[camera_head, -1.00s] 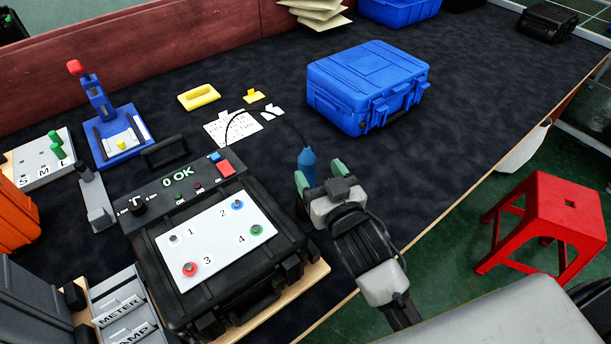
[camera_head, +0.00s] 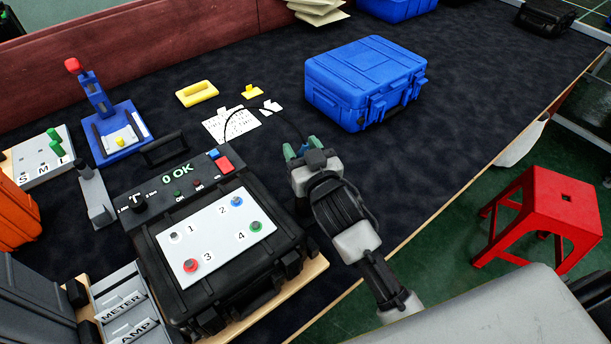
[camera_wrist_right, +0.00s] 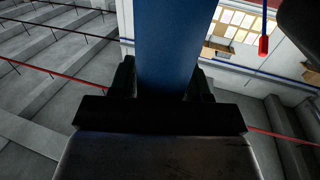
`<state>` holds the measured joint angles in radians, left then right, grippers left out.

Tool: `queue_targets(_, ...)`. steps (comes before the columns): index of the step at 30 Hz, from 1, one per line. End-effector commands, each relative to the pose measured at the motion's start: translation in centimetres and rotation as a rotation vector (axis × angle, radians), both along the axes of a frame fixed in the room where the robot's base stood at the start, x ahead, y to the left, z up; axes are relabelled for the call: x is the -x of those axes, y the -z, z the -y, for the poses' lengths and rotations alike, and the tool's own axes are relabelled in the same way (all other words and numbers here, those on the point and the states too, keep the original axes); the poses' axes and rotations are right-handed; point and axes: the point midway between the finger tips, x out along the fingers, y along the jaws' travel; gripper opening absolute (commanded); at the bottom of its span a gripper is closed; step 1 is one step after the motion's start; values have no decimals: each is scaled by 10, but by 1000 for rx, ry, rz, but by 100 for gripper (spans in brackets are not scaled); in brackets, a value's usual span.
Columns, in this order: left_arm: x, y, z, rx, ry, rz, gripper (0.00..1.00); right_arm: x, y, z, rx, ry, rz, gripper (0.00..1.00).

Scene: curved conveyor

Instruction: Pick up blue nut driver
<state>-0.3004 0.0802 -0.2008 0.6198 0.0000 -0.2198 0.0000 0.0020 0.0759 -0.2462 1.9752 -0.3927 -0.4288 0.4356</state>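The blue nut driver (camera_head: 304,148) is mostly hidden in the head view; a small blue part shows between the green fingertips of my right gripper (camera_head: 301,149). In the right wrist view its thick blue body (camera_wrist_right: 168,48) fills the space between the two dark fingers (camera_wrist_right: 165,85), which lie against both its sides. My right gripper looks shut on it. A thin black cable runs from the controller box toward the driver. My left gripper is not in view.
The black controller case (camera_head: 290,238) with a white numbered panel (camera_head: 215,236) stands just left of my right gripper. A blue case (camera_head: 365,80) lies behind it. A red stool (camera_head: 545,212) stands beyond the table edge. Dark mat is clear between gripper and blue case.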

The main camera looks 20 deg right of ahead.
Motion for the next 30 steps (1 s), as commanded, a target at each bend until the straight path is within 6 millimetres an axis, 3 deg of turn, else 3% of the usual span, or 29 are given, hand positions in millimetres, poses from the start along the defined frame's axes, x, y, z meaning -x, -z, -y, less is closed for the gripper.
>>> queue_targets(1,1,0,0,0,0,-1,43,0,0,0,0,0,0,40)
queue_targets(9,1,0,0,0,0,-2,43,0,0,0,0,0,-1,0)
queue_targets(20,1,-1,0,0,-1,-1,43,0,-4,0,1,0,3,0)
queue_targets(23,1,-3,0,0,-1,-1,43,0,-16,0,0,1,7,0)
queue_targets(30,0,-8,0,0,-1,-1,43,0,-65,0,0,0,9,0)
